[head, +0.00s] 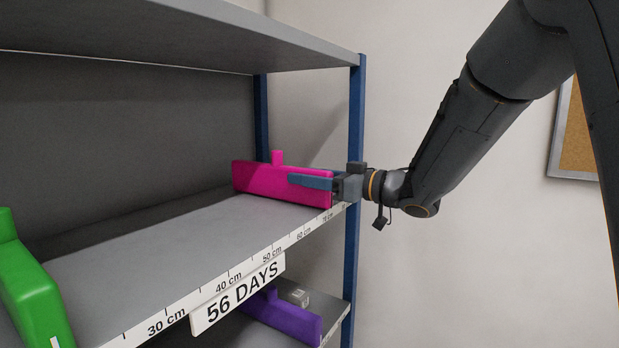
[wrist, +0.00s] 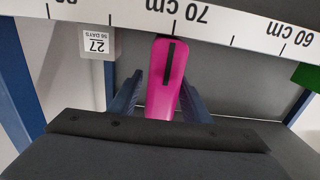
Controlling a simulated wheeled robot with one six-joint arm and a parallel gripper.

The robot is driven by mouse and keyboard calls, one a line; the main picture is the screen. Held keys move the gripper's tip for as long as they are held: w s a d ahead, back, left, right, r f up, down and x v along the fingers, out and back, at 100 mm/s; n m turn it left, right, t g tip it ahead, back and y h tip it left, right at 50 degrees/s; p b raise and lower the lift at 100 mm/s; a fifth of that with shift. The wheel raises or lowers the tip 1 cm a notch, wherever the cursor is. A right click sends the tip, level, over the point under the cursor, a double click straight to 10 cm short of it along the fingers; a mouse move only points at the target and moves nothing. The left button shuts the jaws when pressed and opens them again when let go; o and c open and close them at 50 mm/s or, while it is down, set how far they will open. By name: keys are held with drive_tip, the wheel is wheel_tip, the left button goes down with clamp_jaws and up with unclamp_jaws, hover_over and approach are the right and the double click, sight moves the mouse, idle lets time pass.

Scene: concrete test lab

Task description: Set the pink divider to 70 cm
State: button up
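The pink divider (head: 270,182) stands upright on the grey shelf near its right end, beside the blue post. In the wrist view the divider's front end (wrist: 163,90) carries a black line that points at a tick on the scale by the 70 cm label (wrist: 190,12), roughly in line with it. My gripper (head: 312,182) reaches in from the right with one finger along the divider's near side. In the wrist view my gripper (wrist: 160,95) has a finger on each side of the divider, with narrow gaps visible; firm contact is not seen.
A green divider (head: 30,290) stands at the shelf's near left. A purple divider (head: 285,318) is on the shelf below. The blue post (head: 356,130) and upper shelf (head: 200,35) bound the space. The shelf between green and pink is clear.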

drive_tip(key=b+v, duration=0.2)
drive_tip(key=v, duration=0.6)
drive_tip(key=shift+a, duration=0.1)
